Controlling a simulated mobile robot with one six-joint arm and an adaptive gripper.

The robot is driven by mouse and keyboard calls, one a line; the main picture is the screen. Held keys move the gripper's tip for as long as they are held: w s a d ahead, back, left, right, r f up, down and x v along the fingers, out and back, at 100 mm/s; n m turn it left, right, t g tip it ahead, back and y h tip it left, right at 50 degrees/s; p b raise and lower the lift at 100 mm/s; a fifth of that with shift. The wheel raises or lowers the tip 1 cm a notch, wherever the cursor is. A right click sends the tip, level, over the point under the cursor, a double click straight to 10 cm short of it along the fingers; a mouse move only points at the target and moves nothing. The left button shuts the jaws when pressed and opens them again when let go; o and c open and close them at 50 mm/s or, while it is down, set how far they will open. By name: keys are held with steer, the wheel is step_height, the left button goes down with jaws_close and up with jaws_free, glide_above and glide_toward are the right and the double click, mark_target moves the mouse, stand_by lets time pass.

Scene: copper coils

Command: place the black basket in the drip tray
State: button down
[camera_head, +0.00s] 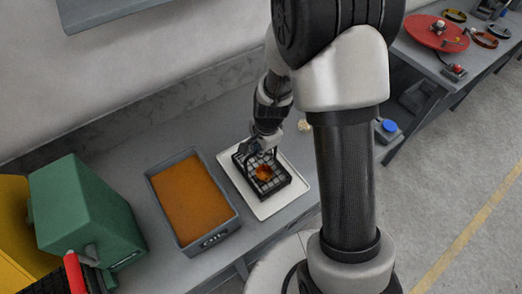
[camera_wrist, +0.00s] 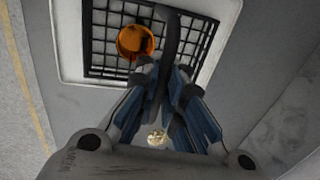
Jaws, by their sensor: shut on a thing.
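The black basket (camera_head: 279,188) is a square mesh basket with an arched handle (camera_wrist: 172,32). An orange copper coil (camera_head: 263,172) lies inside it. The basket is over the white drip tray (camera_head: 297,181), within its rim; I cannot tell whether its base touches the tray. My gripper (camera_head: 257,149) is at the top of the basket, shut on its handle. In the wrist view, my gripper's blue-grey fingers (camera_wrist: 166,88) close around the handle, with the mesh (camera_wrist: 104,48) and coil (camera_wrist: 135,42) beyond. The drip tray's pale rim (camera_wrist: 70,40) shows around the mesh.
A grey bin of orange liquid (camera_head: 190,198) stands left of the tray. A green machine (camera_head: 80,210) is farther left. A small pale yellow object (camera_head: 304,125) lies behind the tray. A blue-topped item (camera_head: 389,127) sits at the bench's right end.

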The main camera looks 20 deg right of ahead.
steer(key=c, duration=2.2)
jaws_free()
steer(key=shift+f, duration=0.1)
steer(key=o, duration=0.5)
steer(key=s+r+n+t+p, duration=0.1)
steer(key=s+r+n+p, duration=0.3)
steer(key=r, duration=0.8)
steer(key=s+r+n+b, duration=0.1)
steer(key=s+r+n, duration=0.35)
steer(key=r, duration=0.85)
steer(key=s+r+n, duration=0.2)
steer(key=s+n, duration=0.1)
steer(key=s, duration=0.3)
steer(key=s+r+n+t, duration=0.1)
steer(key=s+r+n, duration=0.2)
steer(key=s, duration=0.4)
steer(key=shift+r+t+h, duration=0.15)
steer(key=shift+t+h, duration=0.15)
